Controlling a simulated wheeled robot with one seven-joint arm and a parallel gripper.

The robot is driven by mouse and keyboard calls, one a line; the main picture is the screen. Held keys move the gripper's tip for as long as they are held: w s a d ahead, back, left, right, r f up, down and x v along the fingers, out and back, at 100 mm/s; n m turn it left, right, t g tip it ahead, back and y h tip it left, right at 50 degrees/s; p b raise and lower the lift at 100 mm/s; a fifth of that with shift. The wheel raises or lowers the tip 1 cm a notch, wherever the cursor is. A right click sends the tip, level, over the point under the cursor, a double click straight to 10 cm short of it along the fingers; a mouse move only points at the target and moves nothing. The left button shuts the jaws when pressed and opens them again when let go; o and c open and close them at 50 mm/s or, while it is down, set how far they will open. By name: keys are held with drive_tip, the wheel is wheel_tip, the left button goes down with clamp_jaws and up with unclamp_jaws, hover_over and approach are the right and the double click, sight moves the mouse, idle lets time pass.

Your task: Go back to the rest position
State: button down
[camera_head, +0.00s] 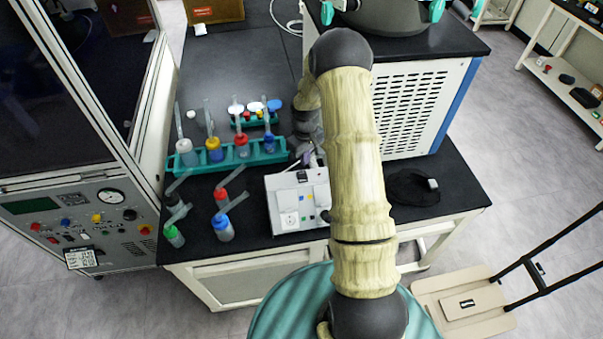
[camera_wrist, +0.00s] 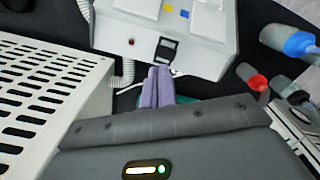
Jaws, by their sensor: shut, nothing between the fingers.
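My gripper (camera_wrist: 157,88) shows in the wrist view as two purple fingers pressed together, with nothing between them. The fingers point toward the white box (camera_wrist: 190,40) with a black switch. In the head view my arm rises from the bottom, bends at a dark elbow and comes down behind its upper link. The gripper is mostly hidden there, just behind the white box (camera_head: 290,205). I cannot tell whether the fingers touch the box.
A teal rack (camera_head: 225,158) with capped flasks stands left of the gripper. A white perforated cabinet (camera_head: 415,105) stands close on the right.

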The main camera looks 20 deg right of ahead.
drive_tip(key=shift+r, duration=0.25)
idle(0.4)
drive_tip(key=s+a+r+m+t+b, duration=0.15)
drive_tip(key=s+a+r+b, duration=0.25)
drive_tip(key=s+a+r, duration=0.4)
drive_tip(key=s+a+r+m+b, duration=0.1)
drive_tip(key=s+r, duration=0.1)
drive_tip(key=s, duration=0.5)
drive_tip(key=s+a+r+m+t+b, duration=0.1)
drive_tip(key=s+a+r+b, duration=0.1)
drive_tip(key=s, duration=0.5)
drive_tip(key=shift+a+r, duration=0.25)
drive_tip(key=shift+r, duration=0.1)
drive_tip(key=shift+s, duration=0.1)
